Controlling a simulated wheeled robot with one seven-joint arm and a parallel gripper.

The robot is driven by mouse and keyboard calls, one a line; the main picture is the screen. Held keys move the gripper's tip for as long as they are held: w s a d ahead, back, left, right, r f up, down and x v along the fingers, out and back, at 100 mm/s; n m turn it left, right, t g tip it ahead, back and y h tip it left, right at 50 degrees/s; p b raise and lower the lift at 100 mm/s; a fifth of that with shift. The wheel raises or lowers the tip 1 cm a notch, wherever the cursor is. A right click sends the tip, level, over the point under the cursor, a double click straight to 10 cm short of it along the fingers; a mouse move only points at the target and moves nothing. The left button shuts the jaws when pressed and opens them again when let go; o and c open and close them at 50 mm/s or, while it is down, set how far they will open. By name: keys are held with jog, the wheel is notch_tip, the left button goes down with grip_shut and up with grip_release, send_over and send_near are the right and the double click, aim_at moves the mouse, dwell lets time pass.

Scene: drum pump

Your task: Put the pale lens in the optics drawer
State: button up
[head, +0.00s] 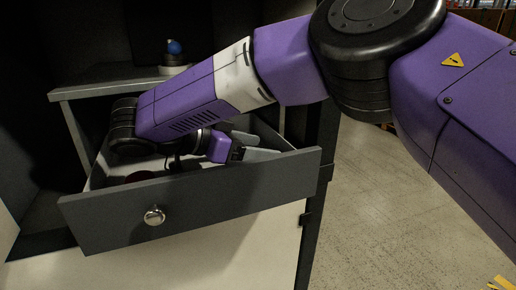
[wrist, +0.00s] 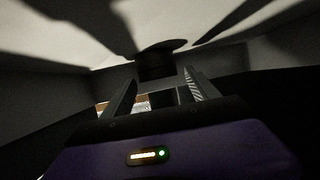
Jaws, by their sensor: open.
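The open drawer (head: 190,208) has a dark grey front with a round metal knob (head: 154,215) and a pale inside. My arm reaches over its front, and my gripper (head: 238,153) is low inside it, partly hidden by shadow. In the wrist view my gripper (wrist: 158,84) has its two fingers apart. A dark round-topped thing (wrist: 158,58) stands just beyond the fingertips; I cannot tell whether they touch it. A pale rounded piece (head: 243,137) shows beside the gripper in the head view. I cannot tell whether it is the lens.
A dark round thing (head: 139,176) lies in the drawer's left part, partly shaded. A small blue ball-topped object (head: 174,48) stands on the surface above the drawer. A dark upright post (head: 319,165) edges the cabinet's right side.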

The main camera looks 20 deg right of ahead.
jog(key=v, duration=1.2)
jog(key=shift+s+r, duration=0.1)
jog(key=shift+r, duration=0.2)
jog(key=shift+f, duration=0.1)
